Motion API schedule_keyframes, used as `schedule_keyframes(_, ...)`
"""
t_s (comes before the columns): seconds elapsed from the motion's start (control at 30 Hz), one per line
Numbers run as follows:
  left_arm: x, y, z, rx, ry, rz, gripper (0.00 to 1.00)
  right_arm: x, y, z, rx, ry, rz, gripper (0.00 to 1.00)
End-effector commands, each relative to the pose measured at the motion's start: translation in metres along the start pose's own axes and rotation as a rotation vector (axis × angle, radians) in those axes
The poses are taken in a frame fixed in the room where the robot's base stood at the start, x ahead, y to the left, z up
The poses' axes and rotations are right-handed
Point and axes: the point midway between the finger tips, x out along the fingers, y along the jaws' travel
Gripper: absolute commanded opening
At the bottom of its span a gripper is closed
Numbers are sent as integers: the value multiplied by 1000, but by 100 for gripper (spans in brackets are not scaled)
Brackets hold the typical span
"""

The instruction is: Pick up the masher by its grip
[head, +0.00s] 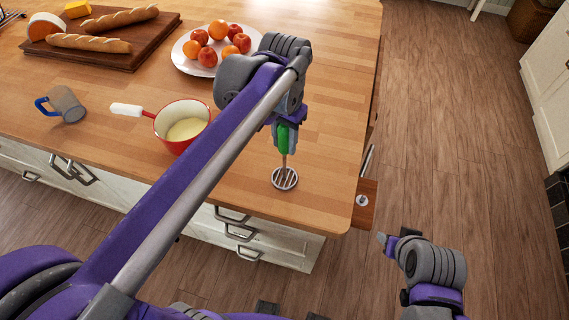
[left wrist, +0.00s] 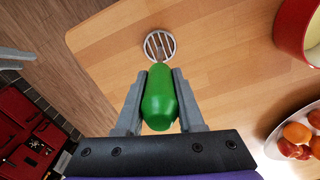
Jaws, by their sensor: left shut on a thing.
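The masher has a green grip (head: 283,138) and a round slotted metal head (head: 285,178). My left gripper (head: 288,140) is shut on the green grip, with the metal head below it over the wooden island top near its right front corner. In the left wrist view the green grip (left wrist: 160,98) sits between the two fingers of my left gripper (left wrist: 160,95), and the slotted head (left wrist: 159,45) points away from the camera. I cannot tell whether the head touches the top. My right gripper (head: 386,240) is off the island's right side; its jaw state is unclear.
A red pan (head: 202,112) with pale contents stands left of the masher, with a grey mug (head: 66,104) farther left. Behind are a white fruit plate (head: 183,63) and a bread board (head: 150,38). The island top (head: 325,95) is clear to the right.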

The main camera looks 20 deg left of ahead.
Motion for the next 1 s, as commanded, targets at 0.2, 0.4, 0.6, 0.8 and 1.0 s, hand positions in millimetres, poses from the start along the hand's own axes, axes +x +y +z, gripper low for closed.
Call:
schedule_keyframes(0.2, 0, 0, 0, 0, 0, 0, 0, 0, 0, 0, 0, 0, 0, 50)
schedule_keyframes(0.4, -4, 0, 0, 0, 0, 0, 0, 0, 0, 0, 0, 0, 0, 50)
schedule_keyframes(0.6, -29, 0, 0, 0, 0, 0, 0, -1, 0, -2, 0, 2, 0, 50)
schedule_keyframes(0.8, -71, 0, 0, 0, 0, 0, 0, -3, 0, -5, 0, 5, 0, 50)
schedule_keyframes(1.0, -96, 0, 0, 0, 0, 0, 0, -4, 0, -6, 0, 6, 0, 50)
